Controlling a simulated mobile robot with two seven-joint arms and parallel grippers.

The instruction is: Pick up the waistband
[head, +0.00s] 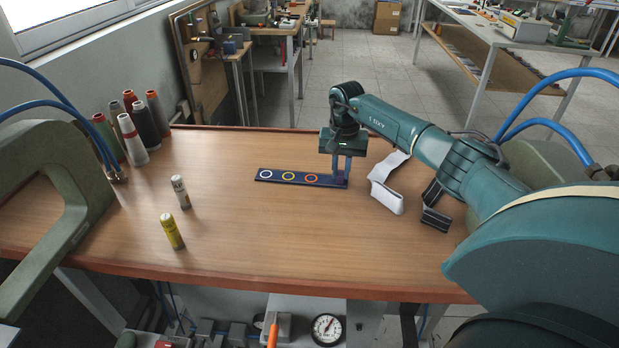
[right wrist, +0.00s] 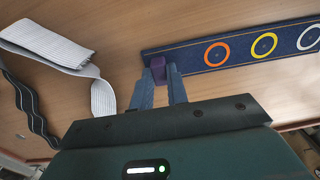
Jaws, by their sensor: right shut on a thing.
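A white ribbed band (head: 385,191), which looks like the waistband, lies folded on the table to the right of my right gripper (head: 341,176). It also shows in the right wrist view (right wrist: 52,44), apart from the fingers. My right gripper is low over the table, its fingers shut on a small purple block (right wrist: 158,68) at the end of a navy strip with coloured rings (head: 285,177). I cannot tell whether the block is joined to the strip. My left gripper is not in view.
A black wavy striped band (head: 436,208) lies right of the white band. Several thread spools (head: 131,139) stand at the back left. The table's front middle (head: 300,245) is clear.

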